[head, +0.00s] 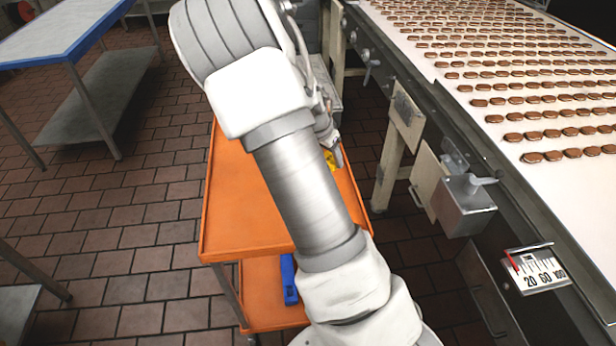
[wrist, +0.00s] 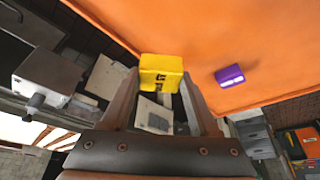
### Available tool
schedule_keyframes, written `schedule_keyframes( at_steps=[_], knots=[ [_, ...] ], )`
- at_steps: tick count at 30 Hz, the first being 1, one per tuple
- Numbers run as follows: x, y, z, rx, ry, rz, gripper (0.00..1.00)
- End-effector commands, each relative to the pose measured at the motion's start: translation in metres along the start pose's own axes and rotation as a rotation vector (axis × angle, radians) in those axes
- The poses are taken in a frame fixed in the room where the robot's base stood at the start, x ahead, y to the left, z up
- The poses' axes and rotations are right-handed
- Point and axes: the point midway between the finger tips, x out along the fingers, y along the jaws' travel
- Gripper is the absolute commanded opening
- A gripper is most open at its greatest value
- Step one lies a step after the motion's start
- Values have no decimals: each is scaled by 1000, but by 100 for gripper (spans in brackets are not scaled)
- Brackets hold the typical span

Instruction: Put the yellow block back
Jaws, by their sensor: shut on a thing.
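The yellow block (wrist: 162,65), with dark marks on one face, sits between the fingertips of my gripper (wrist: 160,84) in the wrist view. My gripper is shut on it. In the head view a small part of the yellow block (head: 329,158) shows beside my gripper (head: 335,153), over the right side of the orange cart top (head: 232,222). My arm hides much of the cart. I cannot tell from these frames whether the block touches the cart top.
A purple block (wrist: 230,75) lies on the orange surface in the wrist view. A blue object (head: 289,279) is on the cart's lower shelf. A conveyor (head: 480,60) with many brown cookies runs along the right, with a control box (head: 465,205). A metal table (head: 60,35) stands at left.

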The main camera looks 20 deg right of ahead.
Motion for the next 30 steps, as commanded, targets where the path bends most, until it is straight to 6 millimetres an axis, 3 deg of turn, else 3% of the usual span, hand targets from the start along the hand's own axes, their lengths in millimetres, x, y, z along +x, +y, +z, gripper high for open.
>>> schedule_keyframes(
  at_steps=[1,4,9,24,30],
  knots=[
    [6,8,-15,82,4,37,0],
    [11,19,-35,214,2,90,0],
    [14,23,-46,314,-1,129,0],
    [56,-70,5,317,-2,132,0],
    [63,-83,13,320,-2,131,0]
  ],
)
